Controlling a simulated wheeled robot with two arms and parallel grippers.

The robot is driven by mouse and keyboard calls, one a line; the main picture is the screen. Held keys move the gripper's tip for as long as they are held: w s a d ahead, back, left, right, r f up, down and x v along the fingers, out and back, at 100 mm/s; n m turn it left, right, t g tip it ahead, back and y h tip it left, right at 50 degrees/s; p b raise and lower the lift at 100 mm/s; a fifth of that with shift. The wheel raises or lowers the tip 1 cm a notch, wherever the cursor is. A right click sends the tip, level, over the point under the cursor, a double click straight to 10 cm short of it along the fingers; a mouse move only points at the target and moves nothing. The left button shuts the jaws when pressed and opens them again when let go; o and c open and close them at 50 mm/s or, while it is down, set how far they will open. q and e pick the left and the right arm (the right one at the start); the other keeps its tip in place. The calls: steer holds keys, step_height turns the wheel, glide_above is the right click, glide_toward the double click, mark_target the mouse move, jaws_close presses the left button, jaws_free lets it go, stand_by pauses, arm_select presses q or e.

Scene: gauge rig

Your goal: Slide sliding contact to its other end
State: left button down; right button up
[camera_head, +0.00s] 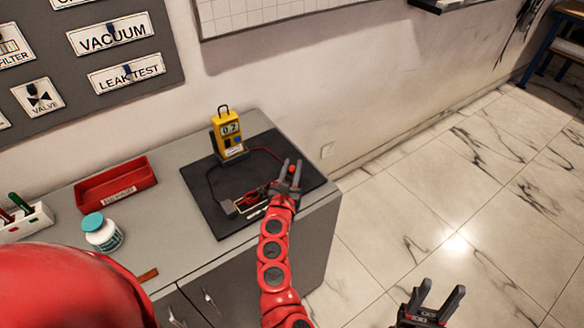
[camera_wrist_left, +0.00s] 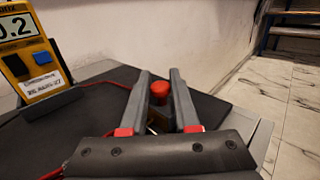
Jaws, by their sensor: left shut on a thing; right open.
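The sliding contact shows as a red knob (camera_wrist_left: 160,92) between the fingers of my left gripper (camera_wrist_left: 161,84) in the left wrist view. In the head view my left gripper (camera_head: 289,172) is shut on it over the right side of the black mat (camera_head: 215,205). The slide rig (camera_head: 250,204) lies along the mat's front, partly hidden by my left arm. A yellow meter (camera_head: 229,133) stands at the mat's back; its display reads about 0.2 in the left wrist view (camera_wrist_left: 22,50). My right gripper (camera_head: 432,300) is open and empty, low over the floor.
Red and dark wires run between meter and rig. A red tray (camera_head: 117,188), a white bottle with teal cap (camera_head: 102,233) and a white holder (camera_head: 25,222) stand on the grey counter to the left. The counter ends just right of the mat.

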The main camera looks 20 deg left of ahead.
mark_target(304, 174)
arm_select(q)
steer(key=shift+w+d+b, duration=0.5)
steer(key=shift+w+d, duration=0.5)
steer(key=shift+w, duration=0.25)
steer(key=shift+w+d, duration=0.15)
steer(key=shift+w, duration=0.1)
steer(key=shift+r, duration=0.15)
steer(key=c, duration=0.9)
jaws_free()
steer(key=shift+d, duration=0.15)
steer(key=shift+o, duration=1.2)
steer(key=shift+w+d, duration=0.15)
steer(key=shift+w, duration=0.05)
steer(key=shift+s, duration=0.1)
steer(key=s, duration=0.5)
steer(key=s+d, duration=0.1)
steer(key=s, duration=0.4)
steer(key=s+d, duration=0.1)
steer(key=s, duration=0.4)
steer(key=shift+s+f, duration=0.2)
steer(key=shift+s, duration=0.05)
steer(key=shift+s+a+r, duration=0.1)
steer(key=shift+s, duration=0.75)
